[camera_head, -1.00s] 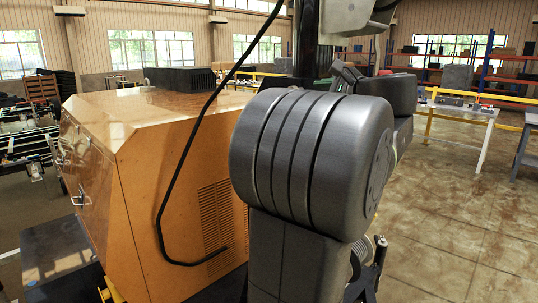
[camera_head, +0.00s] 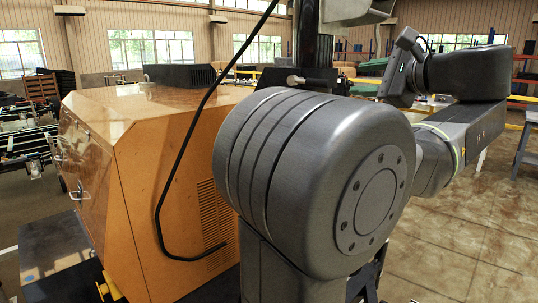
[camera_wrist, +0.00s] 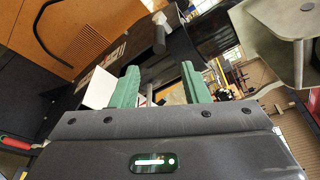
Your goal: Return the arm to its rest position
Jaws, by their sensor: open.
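My gripper (camera_wrist: 161,88) shows in the wrist view, with two green fingers standing apart and nothing held between them. Beyond the fingers are a dark surface and a grey cylindrical knob or rod end. In the head view my dark grey arm fills the middle, with a large round joint in front and its links reaching to the upper right. I cannot make out my gripper's fingers in the head view.
An orange cabinet (camera_head: 150,190) with a vent and a black cable (camera_head: 190,150) stands left of my arm. It also shows in the wrist view (camera_wrist: 85,25). A dark mast (camera_head: 312,50) rises behind the arm. Open floor (camera_head: 450,240) lies to the right.

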